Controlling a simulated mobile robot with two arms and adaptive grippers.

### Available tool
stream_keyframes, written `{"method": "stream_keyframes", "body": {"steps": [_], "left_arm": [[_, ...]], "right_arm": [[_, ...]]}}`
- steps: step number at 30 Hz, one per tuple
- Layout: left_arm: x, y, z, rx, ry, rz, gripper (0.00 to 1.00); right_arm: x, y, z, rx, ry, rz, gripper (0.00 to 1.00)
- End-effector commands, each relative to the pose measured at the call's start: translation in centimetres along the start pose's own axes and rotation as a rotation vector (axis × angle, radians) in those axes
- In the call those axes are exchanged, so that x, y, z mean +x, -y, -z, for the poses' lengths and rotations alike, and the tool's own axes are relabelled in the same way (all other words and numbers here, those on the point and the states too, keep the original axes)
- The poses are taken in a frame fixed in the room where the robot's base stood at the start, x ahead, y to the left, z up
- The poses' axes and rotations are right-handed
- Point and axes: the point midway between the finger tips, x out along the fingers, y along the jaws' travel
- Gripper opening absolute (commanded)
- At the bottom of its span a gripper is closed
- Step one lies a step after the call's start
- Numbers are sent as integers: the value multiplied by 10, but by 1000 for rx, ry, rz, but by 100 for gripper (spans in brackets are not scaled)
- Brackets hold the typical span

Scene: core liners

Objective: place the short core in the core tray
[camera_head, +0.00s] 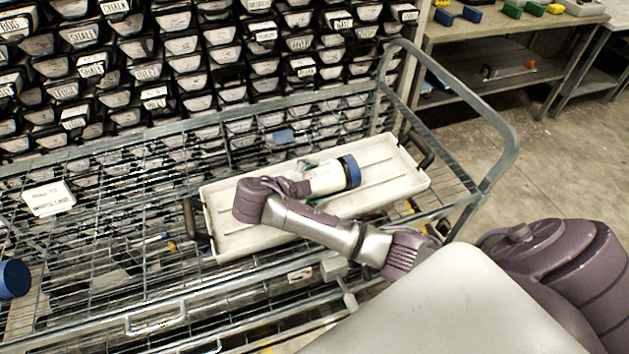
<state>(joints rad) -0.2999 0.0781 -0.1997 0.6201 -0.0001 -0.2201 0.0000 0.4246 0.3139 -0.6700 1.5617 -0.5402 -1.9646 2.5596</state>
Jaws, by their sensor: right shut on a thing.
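The short core (328,178) is a white cylinder with a blue end cap on its right end. My right gripper (302,187) is shut on the core's left end. The core tray (239,240) is a long pale tray with dark end handles, set on the wire cart. The core appears over the middle of the tray, lying nearly along its length. I cannot tell whether it touches the tray floor. My right arm crosses the tray's front edge and hides part of it. My left gripper is not in view.
The wire cart (150,313) has a raised tubular handle (508,130) at right. A white label card (49,198) and a blue round end (14,278) are at left. Racks of labelled core boxes (181,45) stand behind. A workbench (480,27) is at top right.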

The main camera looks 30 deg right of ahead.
Motion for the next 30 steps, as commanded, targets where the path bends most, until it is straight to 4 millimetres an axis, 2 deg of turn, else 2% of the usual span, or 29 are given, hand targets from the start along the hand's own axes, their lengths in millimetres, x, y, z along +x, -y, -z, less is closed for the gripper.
{"method": "stream_keyframes", "body": {"steps": [5, 6, 7, 20, 23, 28, 30], "left_arm": [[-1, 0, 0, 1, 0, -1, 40], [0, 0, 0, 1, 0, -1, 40], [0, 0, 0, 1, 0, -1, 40], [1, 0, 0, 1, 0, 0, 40], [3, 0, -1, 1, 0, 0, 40], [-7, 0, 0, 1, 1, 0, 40], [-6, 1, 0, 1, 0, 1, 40]], "right_arm": [[0, 0, -1, -2, 4, 0, 17], [1, -3, -2, -8, 4, -5, 93], [1, -3, -2, -7, 4, -5, 98], [-5, -2, -2, -5, 7, -4, 100], [-18, -3, -3, -5, 8, -5, 100], [-55, -2, -1, -5, 10, -12, 100], [-70, -3, -3, -3, 12, -10, 100]]}}
